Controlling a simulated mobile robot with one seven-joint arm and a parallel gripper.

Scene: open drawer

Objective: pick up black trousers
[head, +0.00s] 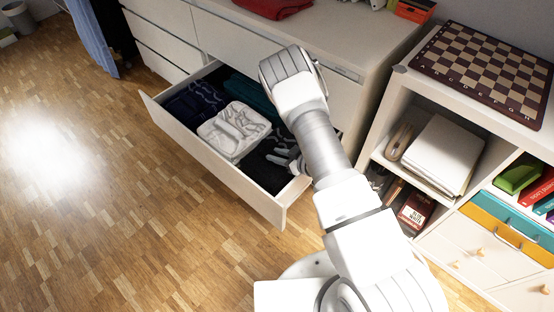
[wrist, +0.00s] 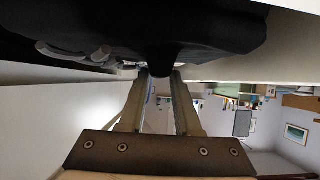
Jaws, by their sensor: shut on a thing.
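The black trousers (head: 262,172) lie folded at the right end of the open drawer (head: 215,165), beside a white folded garment (head: 234,130). My gripper (head: 293,163) reaches down over their right side, and my arm hides part of them. In the wrist view the trousers (wrist: 150,28) fill the top as a dark mass. A small dark fold of them is pinched between the two fingertips of my gripper (wrist: 160,74), which is shut on it. I cannot tell whether the trousers are lifted off the drawer floor.
Dark blue folded clothes (head: 193,102) and teal ones (head: 252,93) share the drawer. The dresser (head: 340,45) stands behind it, with a red cloth (head: 272,8) on top. A shelf with a chessboard (head: 485,70) is close on the right. The wooden floor (head: 130,220) at left is clear.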

